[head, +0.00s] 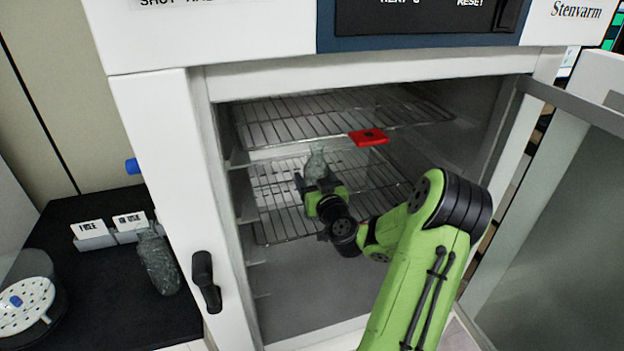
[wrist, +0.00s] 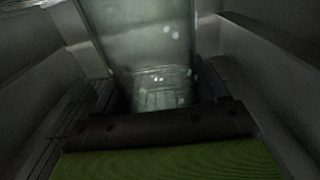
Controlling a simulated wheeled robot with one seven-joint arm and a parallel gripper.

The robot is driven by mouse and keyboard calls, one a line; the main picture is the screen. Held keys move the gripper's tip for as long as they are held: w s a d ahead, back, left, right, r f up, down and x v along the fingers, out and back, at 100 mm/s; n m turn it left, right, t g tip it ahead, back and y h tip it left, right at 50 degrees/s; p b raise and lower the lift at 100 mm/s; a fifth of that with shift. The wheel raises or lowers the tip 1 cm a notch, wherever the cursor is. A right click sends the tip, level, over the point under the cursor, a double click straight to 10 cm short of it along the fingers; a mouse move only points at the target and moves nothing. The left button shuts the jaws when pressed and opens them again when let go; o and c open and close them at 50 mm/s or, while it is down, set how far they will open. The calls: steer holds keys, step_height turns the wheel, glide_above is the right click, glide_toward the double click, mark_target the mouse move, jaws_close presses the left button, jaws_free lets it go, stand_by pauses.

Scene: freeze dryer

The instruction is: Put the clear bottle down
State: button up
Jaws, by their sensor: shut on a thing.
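The clear bottle (head: 317,163) is inside the open chamber in the head view, upright or nearly so, between the upper and lower wire shelves. My gripper (head: 318,183) is shut on it, with the fingers around its lower part. In the wrist view the clear bottle (wrist: 145,45) fills the upper middle, above the dark edge of my gripper (wrist: 155,120). Whether the bottle's base touches the lower wire shelf (head: 275,215) is hidden by my gripper.
The chamber door (head: 560,190) stands open at right.

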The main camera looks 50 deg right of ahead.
steer(key=shift+s+d+f, duration=0.15)
steer(key=shift+d+f, duration=0.05)
steer(key=shift+f, duration=0.3)
steer(key=shift+s+a+r, duration=0.1)
steer(key=shift+r, duration=0.05)
steer(key=shift+a, duration=0.2)
steer(key=o, duration=1.2)
steer(key=shift+d, duration=0.1)
steer(key=shift+r, duration=0.15)
